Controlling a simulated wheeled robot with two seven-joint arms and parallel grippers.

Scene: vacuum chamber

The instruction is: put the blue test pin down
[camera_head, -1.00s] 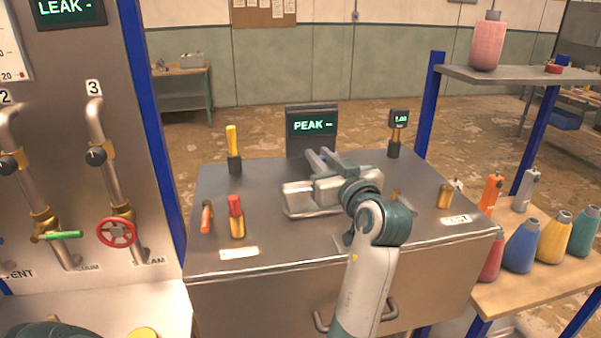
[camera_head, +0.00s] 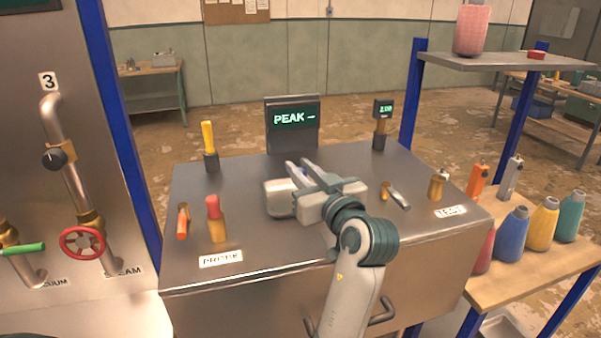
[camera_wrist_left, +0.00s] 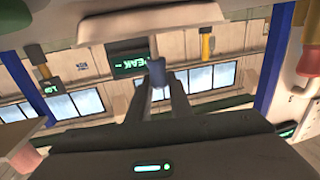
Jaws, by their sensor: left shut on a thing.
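My left gripper (camera_head: 299,168) is over the middle of the metal bench top (camera_head: 240,245), fingers pointing toward the back. It is shut on the blue test pin (camera_head: 305,173), of which only a small part shows between the fingers. In the left wrist view the pin (camera_wrist_left: 156,76) is a short blue piece between the fingertips, in line with a pale rod. I cannot tell whether the pin touches anything below. My right gripper is not in view.
A PEAK screen (camera_head: 293,121) stands behind the gripper. A yellow-handled tool (camera_head: 208,135) and red-topped piece (camera_head: 214,212) stand left. A brass piece (camera_head: 437,186) stands by the TEST label (camera_head: 450,211). The front middle left of the bench is clear.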

